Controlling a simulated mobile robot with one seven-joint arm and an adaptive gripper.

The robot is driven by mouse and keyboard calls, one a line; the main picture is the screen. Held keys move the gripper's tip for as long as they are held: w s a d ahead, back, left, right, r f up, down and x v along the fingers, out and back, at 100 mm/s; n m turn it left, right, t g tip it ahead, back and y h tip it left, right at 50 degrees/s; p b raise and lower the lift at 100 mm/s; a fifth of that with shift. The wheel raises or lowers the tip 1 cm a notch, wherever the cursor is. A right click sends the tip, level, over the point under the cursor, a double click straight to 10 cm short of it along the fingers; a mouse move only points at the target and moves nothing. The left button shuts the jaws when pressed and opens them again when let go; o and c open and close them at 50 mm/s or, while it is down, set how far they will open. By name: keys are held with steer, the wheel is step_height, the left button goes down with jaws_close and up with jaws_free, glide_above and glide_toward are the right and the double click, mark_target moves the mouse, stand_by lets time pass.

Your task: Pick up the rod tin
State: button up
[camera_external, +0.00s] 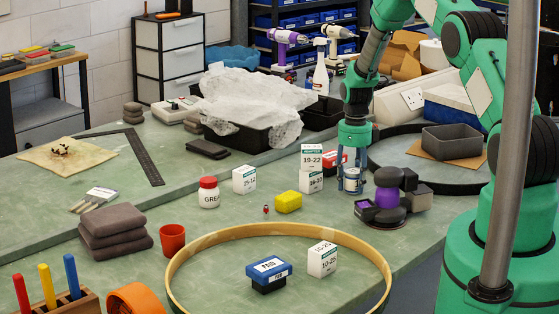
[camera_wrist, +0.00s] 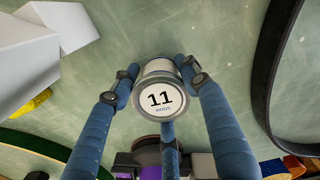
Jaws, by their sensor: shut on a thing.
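The rod tin (camera_wrist: 160,97) is a small round tin whose label reads "11" with a word below that looks like "RODS". It is between the blue-grey fingers of my gripper (camera_wrist: 166,82) in the wrist view, with fingers on both sides and one below. In the external view the tin (camera_external: 352,183) is a small white and blue cylinder under my gripper (camera_external: 353,168), which points down. My gripper is shut on the tin. I cannot tell whether the tin's base touches the bench.
A purple and dark grey stacked object (camera_external: 387,187) stands close right of the tin. A black hoop (camera_external: 376,153) lies behind, a wooden hoop (camera_external: 185,253) in front.

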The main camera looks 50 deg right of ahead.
mark_target(353, 171)
steer(key=shift+r, duration=5)
